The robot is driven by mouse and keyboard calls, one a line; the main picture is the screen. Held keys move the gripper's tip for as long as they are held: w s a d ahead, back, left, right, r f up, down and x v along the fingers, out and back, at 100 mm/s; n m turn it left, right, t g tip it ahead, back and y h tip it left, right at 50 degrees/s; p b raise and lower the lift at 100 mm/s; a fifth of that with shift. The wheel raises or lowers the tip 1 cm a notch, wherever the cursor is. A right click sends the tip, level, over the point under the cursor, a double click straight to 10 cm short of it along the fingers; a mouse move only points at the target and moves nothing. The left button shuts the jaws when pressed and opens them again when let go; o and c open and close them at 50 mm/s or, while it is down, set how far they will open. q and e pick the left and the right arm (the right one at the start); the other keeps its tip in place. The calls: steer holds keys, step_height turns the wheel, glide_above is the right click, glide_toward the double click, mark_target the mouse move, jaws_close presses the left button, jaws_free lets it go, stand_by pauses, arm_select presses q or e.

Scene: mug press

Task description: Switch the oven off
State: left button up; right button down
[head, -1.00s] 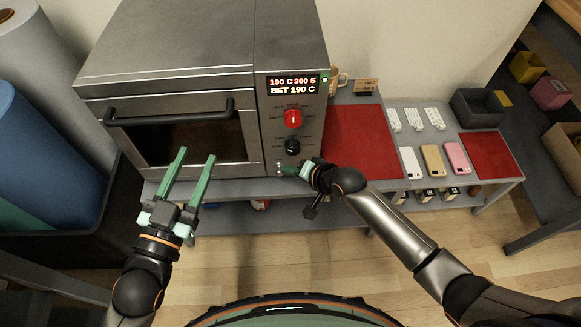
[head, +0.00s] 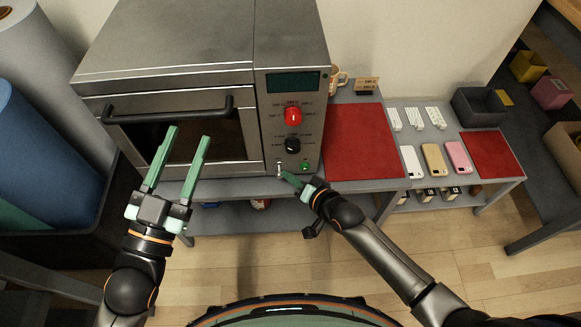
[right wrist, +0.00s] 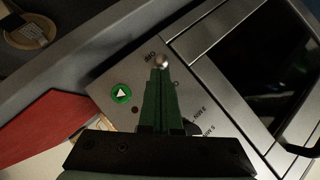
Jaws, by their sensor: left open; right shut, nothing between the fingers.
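The grey oven (head: 190,80) stands on the bench with its door shut. Its display (head: 293,82) is dark. Below it are a red knob (head: 293,116), a black knob (head: 292,145), a green button (head: 305,166) and a small silver toggle switch (head: 279,170) at the panel's lower left. My right gripper (head: 287,177) is shut and empty, its tips just beside the toggle. In the right wrist view the fingertips (right wrist: 161,75) lie right by the toggle's silver tip (right wrist: 162,62); whether they touch is unclear. My left gripper (head: 190,138) is open and empty before the oven door.
A red mat (head: 362,140) lies on the bench right of the oven, with a mug (head: 337,80) behind it. Several phones (head: 433,159) lie farther right. The black door handle (head: 170,114) sticks out near my left gripper.

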arm_select(q)
steer(key=shift+r, duration=0.1)
arm_select(e)
steer(key=shift+w+r, duration=0.1)
steer(key=shift+r, duration=0.15)
arm_select(q)
steer(key=shift+r+p, duration=0.75)
steer(key=shift+p, duration=0.2)
arm_select(e)
steer(key=shift+r, duration=0.65)
steer(key=shift+r, duration=0.1)
